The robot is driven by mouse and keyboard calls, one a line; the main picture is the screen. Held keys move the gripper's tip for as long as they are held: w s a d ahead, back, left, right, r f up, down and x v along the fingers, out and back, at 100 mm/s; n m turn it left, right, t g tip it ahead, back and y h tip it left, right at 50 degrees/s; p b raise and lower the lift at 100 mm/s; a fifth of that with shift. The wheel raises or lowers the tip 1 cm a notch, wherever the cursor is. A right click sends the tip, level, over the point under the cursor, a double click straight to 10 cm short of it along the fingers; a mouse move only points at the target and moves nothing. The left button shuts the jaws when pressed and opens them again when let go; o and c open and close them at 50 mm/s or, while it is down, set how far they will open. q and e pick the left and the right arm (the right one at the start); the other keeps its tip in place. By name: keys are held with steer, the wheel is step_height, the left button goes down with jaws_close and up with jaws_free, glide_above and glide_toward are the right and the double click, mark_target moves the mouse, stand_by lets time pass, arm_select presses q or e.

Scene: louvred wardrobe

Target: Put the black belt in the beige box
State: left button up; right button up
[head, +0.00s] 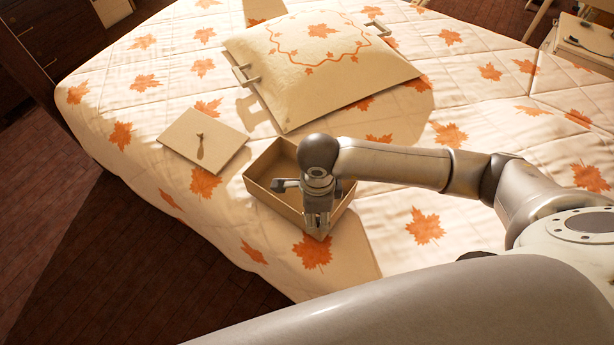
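The beige box (270,200) stands open on the bed, without a lid on it. I see no belt in it, but my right arm and gripper hide much of its inside and front wall. A square beige lid (180,136) with a small dark knob lies on the bed to the left of the box. My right gripper (316,229) points down at the front right part of the box. Whether its fingers are apart or hold anything is too small to tell. I cannot make out the black belt. My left gripper is not in view.
The bed (110,95) has a white quilt with orange maple leaves. A puffy beige cushion-like piece (320,60) with metal handles lies behind the box. A dark wooden cabinet (50,30) stands at the far left. The quilt left of the lid is clear.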

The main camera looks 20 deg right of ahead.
steer(key=shift+w, duration=0.2)
steer(key=b, duration=0.6)
glide_toward(300, 194)
steer(key=s+r, duration=0.1)
steer(key=s, duration=0.3)
steer(key=w+f+b, duration=0.1)
steer(key=b, duration=0.1)
steer(key=w+f+b, duration=0.1)
steer(key=f, duration=0.1)
steer(key=shift+w+a+b, duration=0.1)
steer(key=shift+a+b, duration=0.05)
steer(key=shift+b, duration=0.25)
steer(key=shift+w+f+b, duration=0.4)
steer(key=shift+w, duration=0.15)
steer(key=f+b, duration=0.3)
steer(key=f, duration=0.1)
steer(key=shift+w, duration=0.3)
steer(key=shift+w+r, duration=0.1)
